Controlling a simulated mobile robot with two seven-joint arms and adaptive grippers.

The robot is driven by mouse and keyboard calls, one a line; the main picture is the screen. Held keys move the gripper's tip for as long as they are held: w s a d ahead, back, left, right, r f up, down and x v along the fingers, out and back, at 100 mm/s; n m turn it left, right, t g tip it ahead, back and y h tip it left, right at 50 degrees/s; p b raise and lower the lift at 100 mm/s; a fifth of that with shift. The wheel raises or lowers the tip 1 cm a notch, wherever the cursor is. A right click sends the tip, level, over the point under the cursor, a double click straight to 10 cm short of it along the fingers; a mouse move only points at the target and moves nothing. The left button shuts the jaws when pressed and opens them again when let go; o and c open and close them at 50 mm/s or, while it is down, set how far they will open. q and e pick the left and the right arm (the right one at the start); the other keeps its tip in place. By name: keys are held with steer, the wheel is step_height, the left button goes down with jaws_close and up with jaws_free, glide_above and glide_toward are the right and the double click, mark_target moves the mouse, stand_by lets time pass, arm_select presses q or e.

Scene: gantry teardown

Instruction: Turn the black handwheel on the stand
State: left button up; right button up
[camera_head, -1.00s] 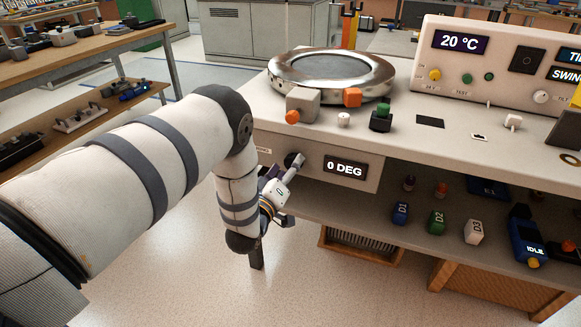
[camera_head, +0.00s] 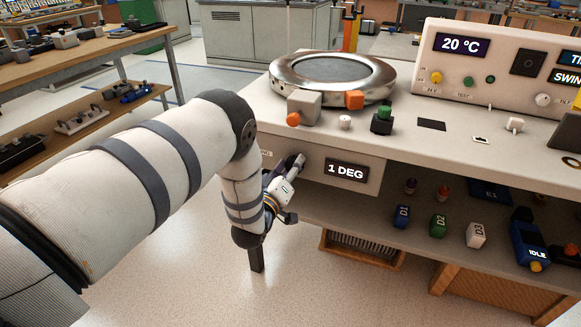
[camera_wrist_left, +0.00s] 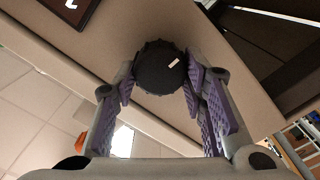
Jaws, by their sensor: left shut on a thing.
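The black handwheel (camera_wrist_left: 160,67), round with a ribbed rim and a small pale mark on its face, is on the front of the stand (camera_head: 318,160). In the head view it shows only as a dark bit (camera_head: 290,160) behind my fingers. My left gripper (camera_head: 297,164) is shut on the handwheel, with one purple-padded finger on each side of it in the wrist view. The display (camera_head: 346,172) beside it reads "1 DEG". My right gripper is not in view.
A metal ring turntable (camera_head: 332,78) and small blocks sit on the bench top above. A lower shelf holds blocks D1 (camera_head: 402,216), D2 (camera_head: 438,225) and D3 (camera_head: 476,235). A wooden bench (camera_head: 80,57) stands at the left, with open floor between.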

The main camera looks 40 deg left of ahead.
arm_select(q)
steer(key=shift+d+m+p, duration=0.15)
steer(key=shift+m+p, duration=0.15)
steer(key=shift+m, duration=2.5)
steer(key=shift+d+m+p, duration=0.1)
steer(key=shift+m+p, duration=0.15)
steer(key=shift+m, duration=2.55)
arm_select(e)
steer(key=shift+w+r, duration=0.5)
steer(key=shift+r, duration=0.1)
arm_select(q)
steer(key=o, duration=1.2)
steer(key=shift+c, duration=0.2)
steer(key=v, duration=1.2)
